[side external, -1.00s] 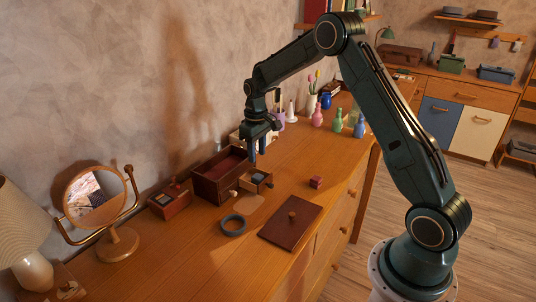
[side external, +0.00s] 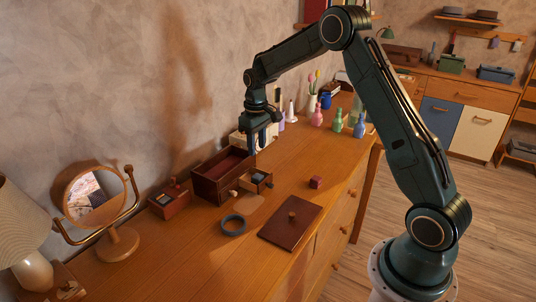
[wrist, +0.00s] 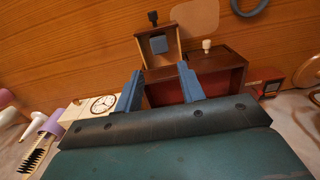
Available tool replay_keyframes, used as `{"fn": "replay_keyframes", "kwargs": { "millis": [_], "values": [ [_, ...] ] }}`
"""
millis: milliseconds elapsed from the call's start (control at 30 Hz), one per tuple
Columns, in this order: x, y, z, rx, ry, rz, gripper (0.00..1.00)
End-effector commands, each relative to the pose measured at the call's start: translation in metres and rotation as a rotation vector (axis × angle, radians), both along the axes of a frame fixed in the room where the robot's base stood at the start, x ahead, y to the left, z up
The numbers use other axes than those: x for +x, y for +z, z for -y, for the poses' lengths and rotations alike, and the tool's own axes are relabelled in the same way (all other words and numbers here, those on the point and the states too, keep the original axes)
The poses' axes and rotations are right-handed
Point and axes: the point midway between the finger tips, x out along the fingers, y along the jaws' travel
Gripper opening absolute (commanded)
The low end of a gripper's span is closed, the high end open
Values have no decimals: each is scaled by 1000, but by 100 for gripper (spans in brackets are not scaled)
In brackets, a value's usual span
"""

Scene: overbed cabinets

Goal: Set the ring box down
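My gripper (side external: 261,142) hangs above the jewellery box. In the wrist view its two blue fingers (wrist: 160,69) stand apart with nothing between them. The dark red box (side external: 219,180) has an open top and a small wooden drawer (side external: 256,181) pulled out in front. A blue-grey block (wrist: 158,44) lies inside that drawer in the wrist view. A small dark red cube (side external: 316,182) sits alone on the dresser top to the right. I cannot tell for sure which of these two is the ring box.
A round mirror (side external: 95,197) and a red-brown box (side external: 170,201) stand left. Coloured bottles (side external: 338,121) stand behind to the right. The dresser top (side external: 190,262) is clear at the front left.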

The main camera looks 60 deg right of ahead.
Motion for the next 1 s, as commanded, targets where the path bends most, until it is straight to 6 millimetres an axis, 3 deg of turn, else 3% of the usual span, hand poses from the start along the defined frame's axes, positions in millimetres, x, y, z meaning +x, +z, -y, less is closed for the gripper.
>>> {"fn": "replay_keyframes", "kwargs": {
  "millis": [167, 367, 700, 1000],
  "values": [
    [-7, 22, -11, -7, 2, 23, 39],
    [-27, 63, -33, -19, 2, 70, 39],
    [-82, 130, -75, -35, 2, 164, 39],
    [-142, 168, -108, -39, 2, 247, 39]
  ]
}}
